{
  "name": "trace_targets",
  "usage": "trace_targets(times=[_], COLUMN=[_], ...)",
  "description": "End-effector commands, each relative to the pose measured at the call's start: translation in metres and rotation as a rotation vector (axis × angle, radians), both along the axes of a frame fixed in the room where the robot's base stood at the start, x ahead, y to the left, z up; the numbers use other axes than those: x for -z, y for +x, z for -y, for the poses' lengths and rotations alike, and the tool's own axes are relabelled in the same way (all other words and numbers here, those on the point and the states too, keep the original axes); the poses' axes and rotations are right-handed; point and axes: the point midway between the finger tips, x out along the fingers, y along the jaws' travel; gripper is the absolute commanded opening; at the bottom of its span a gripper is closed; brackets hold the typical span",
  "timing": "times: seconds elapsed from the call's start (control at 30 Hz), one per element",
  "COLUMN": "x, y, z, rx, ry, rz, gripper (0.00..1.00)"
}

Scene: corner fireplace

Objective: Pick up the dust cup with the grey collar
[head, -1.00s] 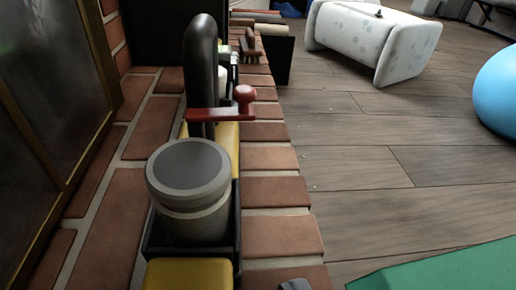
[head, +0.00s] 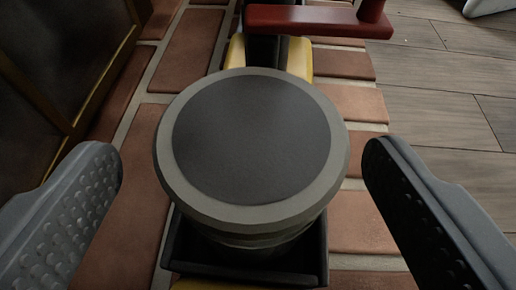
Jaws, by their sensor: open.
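The dust cup (head: 252,140) has a dark round top with a grey collar around it. It fills the middle of the head view and stands upright in a black tray (head: 245,270) on the brick ledge. My gripper (head: 243,160) is open. One finger is to the left of the cup and one to the right, with a visible gap on each side. The cup's lower body is mostly hidden under its wide collar.
A red handle (head: 305,20) on a dark upright post (head: 264,50) stands just behind the cup, beside yellow parts (head: 299,58). A dark framed glass panel (head: 45,90) is on the left. Wooden floor (head: 440,85) lies to the right of the bricks (head: 350,105).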

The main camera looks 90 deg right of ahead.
Motion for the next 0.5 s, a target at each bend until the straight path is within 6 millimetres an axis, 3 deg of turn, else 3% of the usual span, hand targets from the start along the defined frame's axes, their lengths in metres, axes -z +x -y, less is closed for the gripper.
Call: trace_targets(times=[0.2,0.5], x=[0.013,0.014], y=[-0.002,-0.002], z=[0.025,0.031], rx=[0.001,0.0], ry=[0.001,0.001], rz=[0.0,0.0], gripper=[0.82,0.82])
